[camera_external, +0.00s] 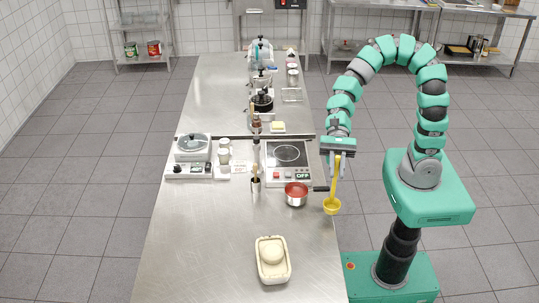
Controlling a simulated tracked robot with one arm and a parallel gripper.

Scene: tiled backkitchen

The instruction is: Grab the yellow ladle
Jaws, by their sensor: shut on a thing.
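The yellow ladle (333,203) hangs upright from my gripper (337,156), handle up and bowl down. My gripper is shut on its handle near the top. The ladle shows in front of the counter's right edge, just right of a small pot with red contents (296,194). The picture does not clearly show whether the bowl touches the counter. The fingertips are small and partly hidden by the handle.
The steel counter (205,245) holds a white dish with dough (272,260) in front, an induction hob (289,155), a utensil holder (255,187) and a lidded pot on a left burner (192,149). More pots stand behind. The counter's front left is clear.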

